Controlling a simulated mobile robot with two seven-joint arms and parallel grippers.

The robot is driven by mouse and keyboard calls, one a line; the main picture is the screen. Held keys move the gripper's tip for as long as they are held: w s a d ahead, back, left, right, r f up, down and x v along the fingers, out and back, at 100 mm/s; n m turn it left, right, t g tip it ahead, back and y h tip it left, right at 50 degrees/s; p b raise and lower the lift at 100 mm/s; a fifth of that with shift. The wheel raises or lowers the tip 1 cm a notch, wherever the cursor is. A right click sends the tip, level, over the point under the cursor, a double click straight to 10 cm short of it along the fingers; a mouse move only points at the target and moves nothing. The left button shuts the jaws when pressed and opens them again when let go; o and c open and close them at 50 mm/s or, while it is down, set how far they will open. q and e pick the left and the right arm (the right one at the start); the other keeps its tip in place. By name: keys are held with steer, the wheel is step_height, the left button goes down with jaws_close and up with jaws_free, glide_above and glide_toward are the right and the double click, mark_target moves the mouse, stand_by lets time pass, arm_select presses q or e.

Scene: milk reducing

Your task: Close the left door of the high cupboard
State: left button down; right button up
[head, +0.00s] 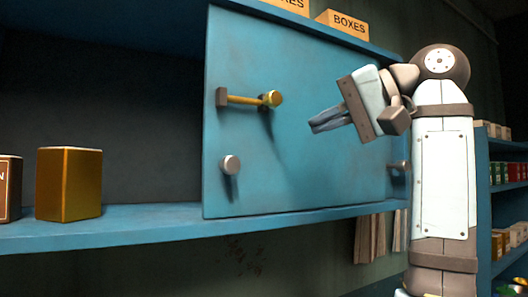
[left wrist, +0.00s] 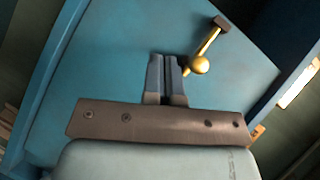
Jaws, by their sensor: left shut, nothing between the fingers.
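The high cupboard is blue, with a shelf edge (head: 130,232) along its bottom. A blue door panel (head: 330,75) covers its right part in the head view; the part to the left stands open and dark inside. The panel carries a brass handle with a round knob (head: 272,99) and a grey round knob (head: 230,165) below it. My left gripper (head: 312,124) is shut and empty, in front of the panel and right of the brass handle. In the left wrist view its fingers (left wrist: 166,60) point at the panel, beside the brass knob (left wrist: 199,65). My right gripper is not in view.
A golden-brown box (head: 68,184) and a dark box (head: 9,188) stand on the open shelf at the left. Labelled boxes (head: 345,22) sit on top of the cupboard. Stocked blue shelves (head: 484,185) stand at the far right. The space before the open compartment is clear.

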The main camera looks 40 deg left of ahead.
arm_select(q)
steer(key=p, duration=0.2)
glide_toward(253, 153)
steer(key=s+a+f, duration=0.2)
steer(key=s+a, duration=0.2)
steer(key=shift+s+a+f+p, duration=0.2)
steer(key=shift+s+f+p, duration=0.2)
steer(key=shift+s, duration=0.45)
steer(key=shift+s+a+f, duration=0.15)
steer(key=shift+s+f, duration=0.2)
steer(key=shift+s, duration=0.1)
steer(key=shift+s+a, duration=0.1)
